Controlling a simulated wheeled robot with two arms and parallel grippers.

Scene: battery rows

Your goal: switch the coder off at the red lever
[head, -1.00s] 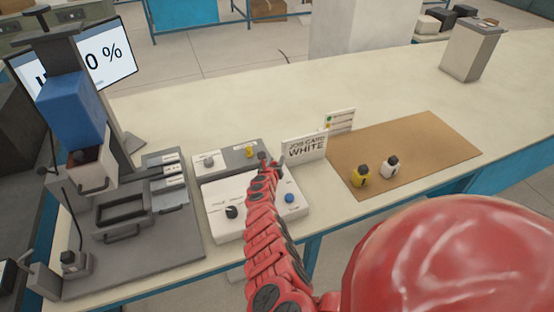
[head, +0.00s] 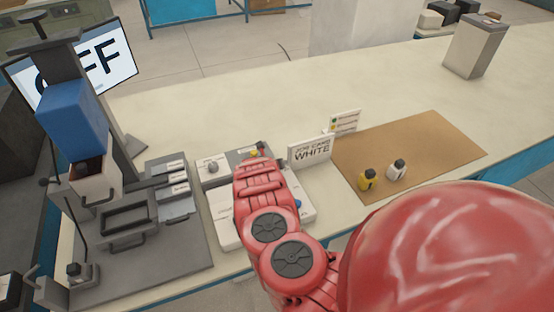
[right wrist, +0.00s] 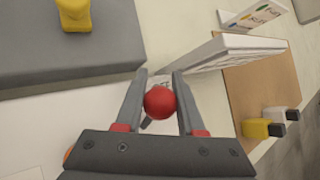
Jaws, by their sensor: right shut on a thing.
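The red lever's round red knob (right wrist: 160,102) shows in the right wrist view between the two fingers of my right gripper (right wrist: 157,86), which is shut on it. The lever's stem is mostly hidden. In the head view my right arm covers the lever and most of the gripper above the white control panel (head: 226,236). The screen (head: 103,58) at the back left reads "OFF", its first letter partly covered by the machine's column. My left gripper is not in view.
A grey box with a yellow knob (right wrist: 75,15) lies just behind the panel. A white job card (head: 311,152) stands close to the right of my gripper. The press machine (head: 75,120) stands left.

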